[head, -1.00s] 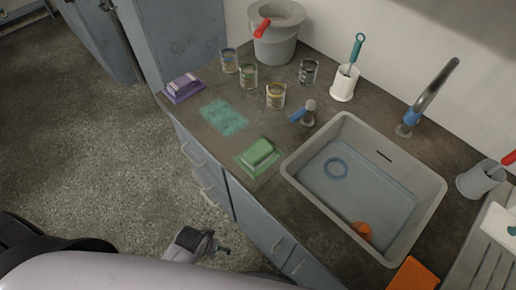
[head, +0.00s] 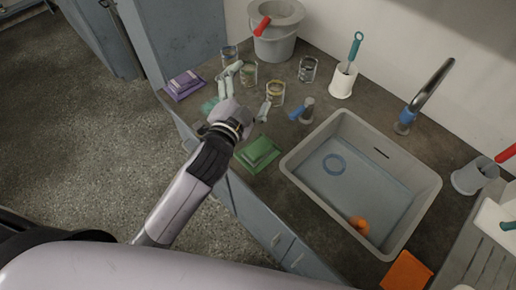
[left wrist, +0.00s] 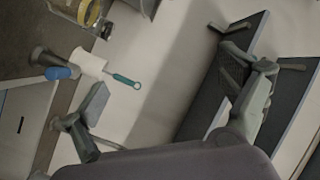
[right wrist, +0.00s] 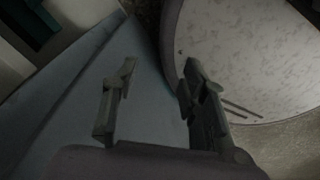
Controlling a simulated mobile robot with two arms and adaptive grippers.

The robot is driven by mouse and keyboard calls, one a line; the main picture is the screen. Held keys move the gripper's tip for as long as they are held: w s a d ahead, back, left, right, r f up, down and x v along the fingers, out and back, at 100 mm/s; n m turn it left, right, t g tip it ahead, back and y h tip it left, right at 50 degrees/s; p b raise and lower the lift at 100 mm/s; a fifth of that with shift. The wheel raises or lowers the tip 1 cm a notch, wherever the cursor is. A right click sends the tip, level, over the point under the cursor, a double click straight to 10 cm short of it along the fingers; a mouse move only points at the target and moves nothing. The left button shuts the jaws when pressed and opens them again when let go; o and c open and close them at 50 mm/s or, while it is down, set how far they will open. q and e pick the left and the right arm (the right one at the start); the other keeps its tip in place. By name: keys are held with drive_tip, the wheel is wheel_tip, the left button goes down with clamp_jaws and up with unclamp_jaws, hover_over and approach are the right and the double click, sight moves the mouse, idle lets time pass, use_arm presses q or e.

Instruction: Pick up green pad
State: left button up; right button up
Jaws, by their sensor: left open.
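A green pad (head: 259,151), a block shape, lies on a flat green piece (head: 247,162) near the counter's front edge, left of the sink. My left gripper (head: 245,96) is over the counter just behind and left of the pad. Its two fingers are spread wide with nothing between them. In the left wrist view the left gripper (left wrist: 167,82) is also open, and I cannot see the pad there. My right gripper (right wrist: 159,66) shows in the right wrist view with its fingers apart and empty, away from the pad.
A purple pad (head: 186,84) lies at the counter's left end. Several glass jars (head: 275,94), a brush in a white holder (head: 342,82) and a bucket (head: 275,40) stand behind. A teal patch (head: 208,106) is partly hidden by my gripper. The grey sink (head: 315,198) is at the right.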

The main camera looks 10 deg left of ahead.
use_arm(q)
drive_tip(key=s+d+r+m+t+h, duration=0.1)
drive_tip(key=d+r+m+h, duration=1.15)
drive_tip(key=r+m, duration=0.3)
drive_tip(key=s+d+m+g+h, duration=0.3)
drive_tip(key=s+d+m+g, duration=0.3)
drive_tip(key=m+g, duration=0.4)
drive_tip(key=s+d+m+g+h, duration=0.3)
drive_tip(key=s+d+m+g, duration=0.25)
drive_tip(key=m+g, duration=0.55)
drive_tip(key=m+t+y, duration=0.3)
drive_tip(key=m+y, duration=1)
drive_tip(key=y, duration=0.8)
approach(259, 148)
wheel_tip(259, 148, down, 5)
drive_tip(key=p, duration=0.4)
drive_tip(key=shift+w+a+r, duration=0.15)
drive_tip(key=shift+a+r, duration=0.05)
drive_tip(key=shift+f+p, duration=0.45)
drive_tip(key=shift+f, duration=0.1)
wheel_tip(259, 148, down, 4)
drive_tip(key=shift+r+p, duration=0.2)
drive_tip(key=shift+p, duration=0.5)
drive_tip(key=shift+f, duration=0.4)
